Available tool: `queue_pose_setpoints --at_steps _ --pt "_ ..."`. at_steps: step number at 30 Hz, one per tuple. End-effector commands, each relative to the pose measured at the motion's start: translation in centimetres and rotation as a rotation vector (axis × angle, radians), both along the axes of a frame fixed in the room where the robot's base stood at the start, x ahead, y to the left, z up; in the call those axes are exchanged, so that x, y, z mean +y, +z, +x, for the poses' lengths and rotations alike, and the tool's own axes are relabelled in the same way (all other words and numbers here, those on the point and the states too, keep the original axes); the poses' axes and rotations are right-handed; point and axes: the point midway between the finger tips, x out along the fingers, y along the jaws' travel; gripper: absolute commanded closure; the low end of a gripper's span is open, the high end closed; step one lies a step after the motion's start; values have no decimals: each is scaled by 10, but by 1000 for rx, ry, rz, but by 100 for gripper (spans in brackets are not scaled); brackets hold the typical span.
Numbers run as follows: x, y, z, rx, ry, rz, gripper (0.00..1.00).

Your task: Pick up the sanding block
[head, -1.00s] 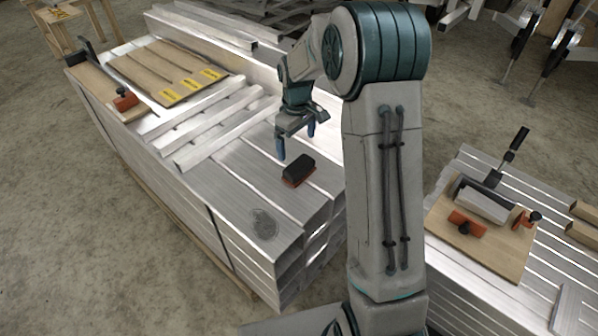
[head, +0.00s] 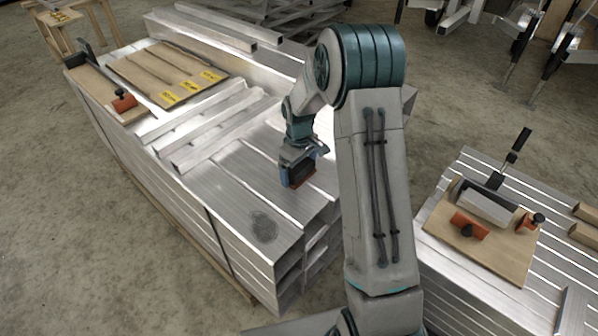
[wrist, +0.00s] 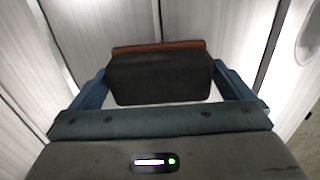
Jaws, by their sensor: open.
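The sanding block (wrist: 160,78) has a black body with a reddish-brown layer along its far edge in the wrist view. It lies on the stacked aluminium profiles. In the head view the sanding block (head: 301,177) is partly hidden by my gripper. My gripper (head: 299,178) is lowered over it and open. In the wrist view the blue fingers of my gripper (wrist: 162,84) stand on the left and right of the block. A small gap shows beside the block; contact cannot be told.
Loose aluminium bars (head: 215,125) lie behind the block on the same stack. A wooden board with yellow labels (head: 165,70) lies further back. A second stack at right carries a wooden board (head: 490,253) with orange clamps. A dark smudge (head: 263,226) marks the bare front profiles.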

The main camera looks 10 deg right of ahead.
Motion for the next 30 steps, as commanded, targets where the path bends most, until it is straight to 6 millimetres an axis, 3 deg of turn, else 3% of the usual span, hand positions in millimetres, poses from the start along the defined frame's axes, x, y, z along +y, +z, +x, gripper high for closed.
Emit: queue_pose_setpoints --at_steps 1,5,17,25,30 --pt "0 0 0 0 0 0 0" --pt "0 0 0 0 0 0 36" --pt "0 6 1 -2 0 0 36" --pt "0 43 1 -6 -1 1 36" --pt "1 61 -29 -2 -1 0 36"
